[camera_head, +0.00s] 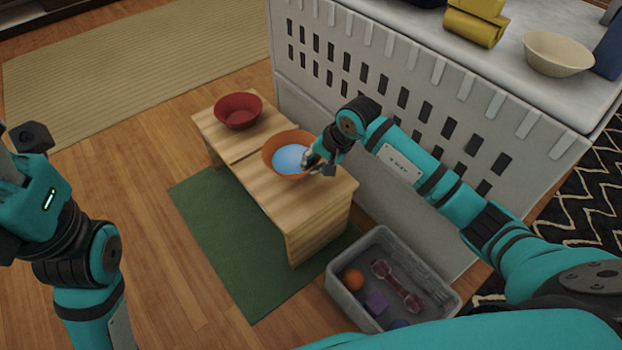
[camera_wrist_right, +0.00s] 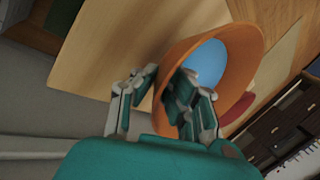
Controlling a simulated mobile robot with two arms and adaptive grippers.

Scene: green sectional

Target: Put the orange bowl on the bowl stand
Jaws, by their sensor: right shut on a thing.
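The orange bowl (camera_head: 270,152) has a light blue round area inside it. It appears over the middle of the low wooden stand (camera_head: 318,195); I cannot tell whether it touches the top. My right gripper (camera_head: 314,163) is shut on the bowl's right rim. In the right wrist view, the gripper's fingers (camera_wrist_right: 160,100) straddle the rim of the orange bowl (camera_wrist_right: 248,42). A red bowl (camera_head: 238,110) sits on the stand's far left part. My left gripper (camera_head: 28,140) is at the left edge, away from the stand, and its fingers do not show clearly.
A grey bin (camera_head: 440,290) with an orange ball, a reddish dumbbell-shaped toy and a purple block stands in front. A white perforated cabinet (camera_head: 400,100) rises close behind the stand, with a cream bowl (camera_head: 557,54) on top. A green mat (camera_head: 215,235) lies under the stand.

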